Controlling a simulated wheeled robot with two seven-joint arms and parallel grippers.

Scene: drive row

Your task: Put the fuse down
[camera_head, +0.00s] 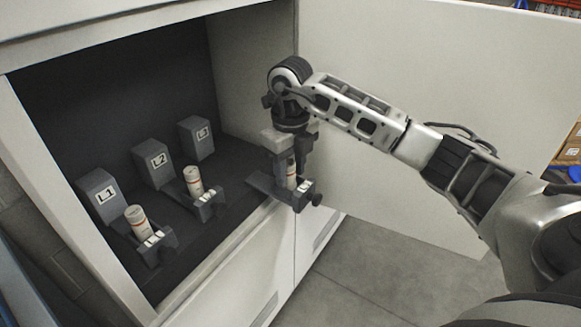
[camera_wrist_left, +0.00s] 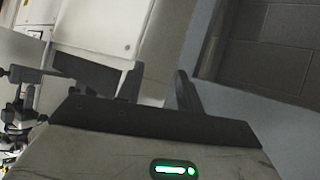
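My right gripper (camera_head: 291,160) points down over the pulled-out carrier (camera_head: 265,186) at the cabinet's front edge. Its fingers are shut on a white fuse (camera_head: 291,174), which stands about upright. The fuse's lower end is at the carrier, partly hidden by the front block; I cannot tell whether it touches the carrier's floor. Two similar fuses stand in the other carriers, one by L1 (camera_head: 136,217) and one by L2 (camera_head: 193,181). My left gripper (camera_wrist_left: 158,88) shows in the left wrist view, its fingers apart with nothing between them.
Grey blocks labelled L1 (camera_head: 99,194), L2 (camera_head: 153,163) and L3 (camera_head: 196,138) stand in a row inside the open cabinet. The open white door (camera_head: 400,215) is behind my right arm. Bare grey floor (camera_head: 360,280) lies in front of the cabinet.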

